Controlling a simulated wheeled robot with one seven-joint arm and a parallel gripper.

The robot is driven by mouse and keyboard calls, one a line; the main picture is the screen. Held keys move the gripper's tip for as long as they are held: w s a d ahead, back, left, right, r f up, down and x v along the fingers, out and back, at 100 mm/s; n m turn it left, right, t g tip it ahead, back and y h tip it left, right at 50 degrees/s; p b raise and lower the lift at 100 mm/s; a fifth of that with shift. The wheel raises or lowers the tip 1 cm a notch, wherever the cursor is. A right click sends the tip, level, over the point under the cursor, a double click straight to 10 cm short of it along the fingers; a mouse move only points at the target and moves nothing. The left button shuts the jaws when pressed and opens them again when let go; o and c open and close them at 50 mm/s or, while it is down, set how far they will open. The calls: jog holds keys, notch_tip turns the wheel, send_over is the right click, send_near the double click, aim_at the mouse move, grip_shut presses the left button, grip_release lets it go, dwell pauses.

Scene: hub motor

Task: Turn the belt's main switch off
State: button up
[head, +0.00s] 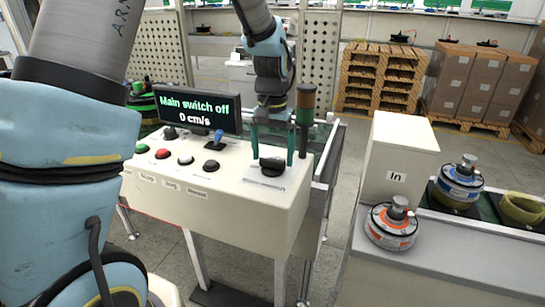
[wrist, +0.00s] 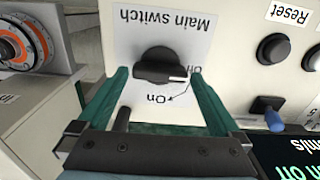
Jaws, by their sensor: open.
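The main switch is a black rotary knob (head: 272,165) at the right end of the white control panel (head: 225,205). In the wrist view the knob (wrist: 158,66) sits upside down on its "Main switch" label (wrist: 165,25). Its white mark points right, towards a second label partly hidden by a finger, not at "On". My gripper (head: 272,155) is over the switch, open; in the wrist view its teal fingers (wrist: 159,75) stand either side of the knob, with gaps showing. The display (head: 197,110) reads "Main switch off" and "0 cm/s".
A blue-tipped lever (head: 216,138) and several buttons, including a red one (head: 163,153), lie left of the switch. Right of the panel is a bench with an "In" box (head: 398,150) and motors (head: 392,222).

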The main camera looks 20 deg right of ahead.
aim_at(272, 159)
notch_tip(272, 159, up, 10)
jog(key=b, duration=0.1)
jog(key=shift+b, duration=0.35)
jog(key=shift+f, duration=0.1)
